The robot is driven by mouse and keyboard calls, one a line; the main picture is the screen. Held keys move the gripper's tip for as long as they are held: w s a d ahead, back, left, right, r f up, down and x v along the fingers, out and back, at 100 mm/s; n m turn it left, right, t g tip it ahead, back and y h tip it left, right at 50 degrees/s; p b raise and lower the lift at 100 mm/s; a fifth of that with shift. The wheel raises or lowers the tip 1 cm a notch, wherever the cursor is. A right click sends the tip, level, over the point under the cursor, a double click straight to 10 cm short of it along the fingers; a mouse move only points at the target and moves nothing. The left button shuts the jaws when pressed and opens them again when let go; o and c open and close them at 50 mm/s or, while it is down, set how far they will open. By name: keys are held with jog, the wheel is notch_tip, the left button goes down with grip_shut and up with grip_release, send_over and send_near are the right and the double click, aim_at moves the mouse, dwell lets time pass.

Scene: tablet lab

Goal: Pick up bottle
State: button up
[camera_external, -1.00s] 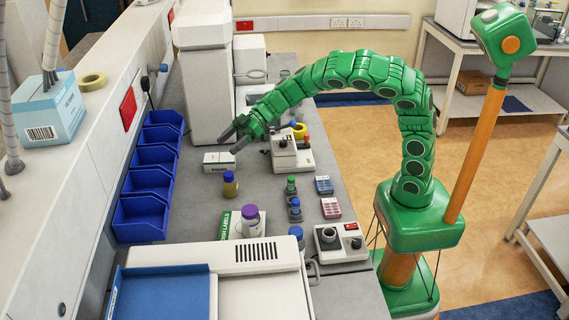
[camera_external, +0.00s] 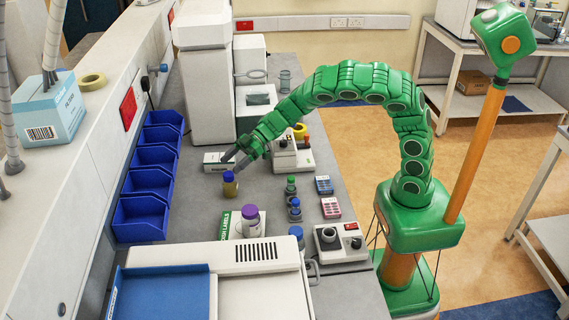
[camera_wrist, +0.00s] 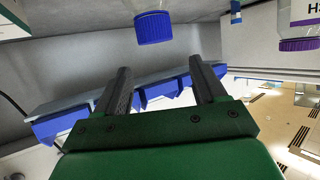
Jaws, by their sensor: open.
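A small bottle with a blue cap and a yellowish-brown body (camera_external: 230,189) stands upright on the grey bench. In the wrist view a blue-capped bottle, apparently this one, shows its cap (camera_wrist: 153,28) beyond my fingertips, near the top edge; most of its body is out of frame. My gripper (camera_external: 231,164) is open and empty, with its fingertips just behind and above the bottle in the external view. In the wrist view my gripper (camera_wrist: 160,66) has its two dark fingers wide apart. A larger white bottle with a purple cap (camera_external: 250,220) stands nearer the camera.
A white box (camera_external: 215,162) lies close to my fingertips. Blue bins (camera_external: 145,190) line the wall at left. A white instrument (camera_external: 291,155), small capped vials (camera_external: 294,208) and coloured racks (camera_external: 331,208) stand at right. Bare bench lies around the small bottle.

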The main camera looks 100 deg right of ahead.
aim_at(230, 173)
notch_tip(230, 173, down, 4)
jog(key=shift+w+a+r, duration=0.15)
jog(key=shift+x, duration=1.3)
jog(key=shift+r, duration=0.2)
jog(key=shift+c, duration=0.4)
grip_shut()
